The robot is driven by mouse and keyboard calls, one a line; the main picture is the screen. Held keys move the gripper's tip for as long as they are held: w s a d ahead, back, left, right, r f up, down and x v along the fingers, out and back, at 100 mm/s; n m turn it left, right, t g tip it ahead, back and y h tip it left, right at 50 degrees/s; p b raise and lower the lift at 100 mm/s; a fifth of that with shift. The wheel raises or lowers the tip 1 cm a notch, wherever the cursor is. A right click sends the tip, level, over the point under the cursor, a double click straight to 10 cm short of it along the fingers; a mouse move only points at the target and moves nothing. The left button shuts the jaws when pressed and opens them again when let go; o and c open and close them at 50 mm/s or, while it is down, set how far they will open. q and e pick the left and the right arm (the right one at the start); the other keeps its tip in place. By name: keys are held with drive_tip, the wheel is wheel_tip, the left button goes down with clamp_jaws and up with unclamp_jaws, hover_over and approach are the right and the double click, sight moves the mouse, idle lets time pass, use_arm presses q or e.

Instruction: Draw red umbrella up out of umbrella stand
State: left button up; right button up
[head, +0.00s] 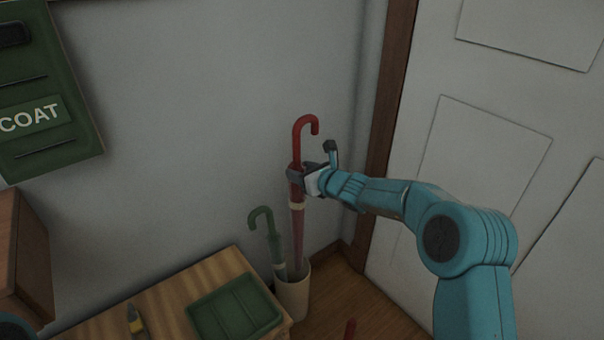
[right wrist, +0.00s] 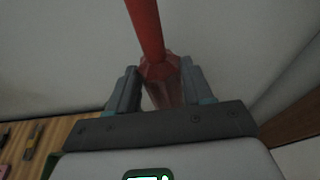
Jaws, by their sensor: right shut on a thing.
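The red umbrella (head: 297,225) stands nearly upright, with its hooked handle (head: 307,125) at the top. Its lower end is inside the cream umbrella stand (head: 293,298), and the tip is hidden there. My right gripper (head: 297,178) is shut on the red umbrella just below the handle. In the right wrist view the red umbrella (right wrist: 147,30) runs up between the two fingers (right wrist: 157,88). A green umbrella (head: 268,232) leans in the same stand, to the left of the red one. My left gripper is not in view.
A wooden table (head: 170,295) with a green tray (head: 235,308) and a yellow-and-dark tool (head: 136,320) is left of the stand. The wall is close behind. A white door (head: 490,130) with a brown frame (head: 385,120) is at the right. A green COAT panel (head: 45,90) hangs at upper left.

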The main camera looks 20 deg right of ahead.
sight(299, 146)
drive_tip(key=shift+r+p, duration=2.8)
drive_tip(key=shift+r, duration=1.15)
